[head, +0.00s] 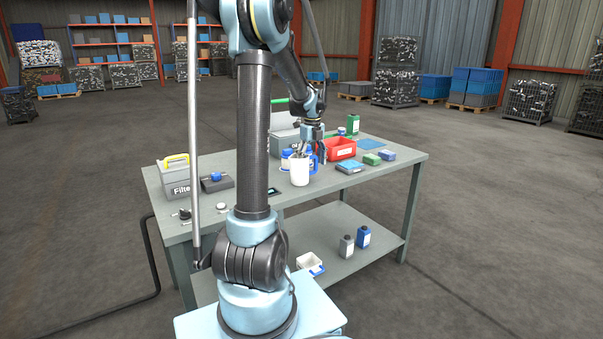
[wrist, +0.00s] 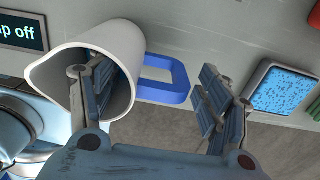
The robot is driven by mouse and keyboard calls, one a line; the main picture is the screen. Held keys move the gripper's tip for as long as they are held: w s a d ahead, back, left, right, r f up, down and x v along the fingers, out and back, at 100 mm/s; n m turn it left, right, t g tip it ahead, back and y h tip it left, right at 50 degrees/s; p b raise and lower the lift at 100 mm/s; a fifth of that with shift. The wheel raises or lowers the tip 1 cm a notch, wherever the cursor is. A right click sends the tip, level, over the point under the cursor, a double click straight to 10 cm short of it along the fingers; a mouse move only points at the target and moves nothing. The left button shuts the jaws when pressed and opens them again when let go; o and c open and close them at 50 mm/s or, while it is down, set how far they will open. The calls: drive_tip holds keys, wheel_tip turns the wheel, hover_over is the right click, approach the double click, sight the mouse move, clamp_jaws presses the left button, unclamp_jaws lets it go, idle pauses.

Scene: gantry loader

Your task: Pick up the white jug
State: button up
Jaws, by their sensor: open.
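The white jug (head: 299,173) with a blue handle stands on the grey table (head: 400,178), just right of my arm column in the head view. In the wrist view the jug (wrist: 62,66) shows its open mouth, and its blue handle (wrist: 170,92) points right. My gripper (wrist: 155,78) is open at the jug. One finger appears in or over the jug's mouth, and the other is to the right of the handle. The handle lies between the two fingers. In the head view my gripper (head: 311,157) is over the jug, and its contact with the jug cannot be told.
A red bin (head: 341,148) and a blue-topped tray (head: 349,167) stand right of the jug. The tray also shows in the wrist view (wrist: 285,91). A small display (wrist: 22,33) is left of the jug. A grey box with a yellow handle (head: 176,181) is at the table's left.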

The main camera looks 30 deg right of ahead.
drive_tip(key=shift+f, duration=1.7)
drive_tip(key=c, duration=1.4)
drive_tip(key=shift+r, duration=0.15)
drive_tip(key=shift+c, duration=0.2)
drive_tip(key=shift+r, duration=4.8)
